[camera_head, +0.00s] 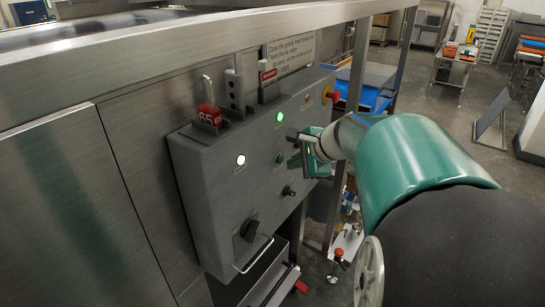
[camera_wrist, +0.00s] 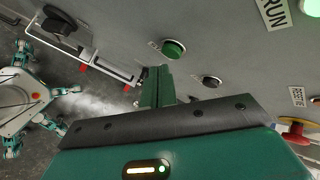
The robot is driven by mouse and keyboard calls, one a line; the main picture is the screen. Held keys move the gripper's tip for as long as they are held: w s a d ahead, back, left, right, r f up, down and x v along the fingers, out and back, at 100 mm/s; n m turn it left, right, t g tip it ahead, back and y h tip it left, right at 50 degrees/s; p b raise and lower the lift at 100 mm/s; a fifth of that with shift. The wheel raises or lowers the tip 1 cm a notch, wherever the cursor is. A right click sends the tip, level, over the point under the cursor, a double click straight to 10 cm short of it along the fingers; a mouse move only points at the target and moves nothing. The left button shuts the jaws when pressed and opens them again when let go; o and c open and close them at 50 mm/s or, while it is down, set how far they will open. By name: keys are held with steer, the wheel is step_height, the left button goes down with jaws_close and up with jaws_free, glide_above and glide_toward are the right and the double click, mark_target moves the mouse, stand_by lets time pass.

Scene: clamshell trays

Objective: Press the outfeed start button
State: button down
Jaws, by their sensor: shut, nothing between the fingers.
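The grey control panel (camera_head: 205,190) carries several buttons and knobs. A green button (camera_head: 280,158) sits mid-panel. A green button also shows in the wrist view (camera_wrist: 174,48); its label is too small to read, so I cannot confirm it is the outfeed start. My gripper (camera_head: 298,158) is at the panel's right half, close to the mid-panel green button. In the wrist view its shut green fingers (camera_wrist: 158,74) appear just below and left of the green button. The fingers hold nothing. I cannot tell whether they touch the panel.
Lit white (camera_head: 240,160) and lit green (camera_head: 279,117) lamps are on the panel. A black knob (camera_head: 250,230), a metal handle (camera_head: 254,255), a red emergency stop (camera_head: 331,95) and a red lock tagged 65 (camera_head: 208,115) are nearby. A black button (camera_wrist: 211,82) is right of the fingers.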

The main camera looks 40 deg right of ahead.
steer(key=shift+s, duration=0.15)
steer(key=s, duration=0.1)
steer(key=s+d, duration=0.1)
steer(key=s, duration=0.2)
steer(key=shift+s+d, duration=0.25)
steer(key=shift+d, duration=0.1)
stand_by(0.6)
steer(key=s+a+n+g, duration=0.1)
steer(key=s+a+n, duration=0.2)
steer(key=a+n, duration=0.4)
steer(key=s+a+f+n+g, duration=0.1)
steer(key=s+a+n, duration=0.1)
steer(key=a+n, duration=0.5)
steer(key=s+a+f+n+g+h, duration=0.1)
steer(key=s+a+n, duration=0.2)
steer(key=a+n, duration=0.5)
steer(key=a, duration=0.5)
steer(key=shift+s+a, duration=0.2)
steer(key=shift+s, duration=0.1)
